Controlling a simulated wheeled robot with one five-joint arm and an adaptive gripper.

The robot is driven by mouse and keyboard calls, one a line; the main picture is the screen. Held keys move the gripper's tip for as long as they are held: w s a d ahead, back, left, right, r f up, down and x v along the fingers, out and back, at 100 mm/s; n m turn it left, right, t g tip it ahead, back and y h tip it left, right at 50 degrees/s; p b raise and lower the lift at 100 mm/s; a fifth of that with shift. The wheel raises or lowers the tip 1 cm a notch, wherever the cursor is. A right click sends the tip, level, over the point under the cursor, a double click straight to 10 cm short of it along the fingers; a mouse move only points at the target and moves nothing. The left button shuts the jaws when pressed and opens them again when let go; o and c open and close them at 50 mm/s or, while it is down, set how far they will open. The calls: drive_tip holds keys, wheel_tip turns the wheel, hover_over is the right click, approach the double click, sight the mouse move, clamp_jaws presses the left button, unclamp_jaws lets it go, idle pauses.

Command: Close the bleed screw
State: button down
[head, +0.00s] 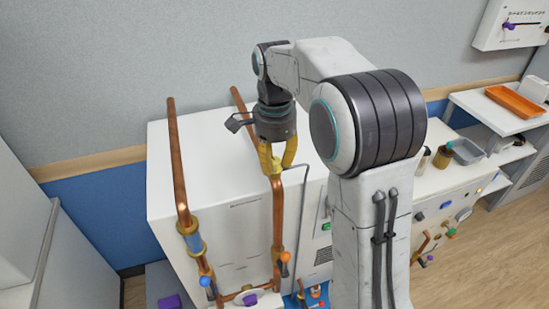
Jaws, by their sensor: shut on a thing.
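My gripper (276,162) points down, its yellow fingers closed around the small brass-coloured fitting at the top of the right copper pipe (278,215). This fitting seems to be the bleed screw; the fingers hide most of it, and I cannot tell how far it is turned. The pipe runs down in front of the white cabinet (225,235) to a valve with an orange handle (284,256).
A left copper pipe (180,170) has a brass and blue section and a blue knob (205,281). A purple knob (249,299) sits low between the pipes. Shelves with an orange tray (515,102) and a grey tray (467,150) stand at right.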

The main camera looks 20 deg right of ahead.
sight(274, 160)
drive_tip(key=shift+f+m, duration=0.15)
drive_tip(key=shift+m, duration=0.85)
drive_tip(key=c, duration=0.9)
unclamp_jaws()
drive_tip(key=shift+r, duration=0.25)
wheel_tip(274, 160, up, 12)
drive_tip(key=shift+f, duration=0.15)
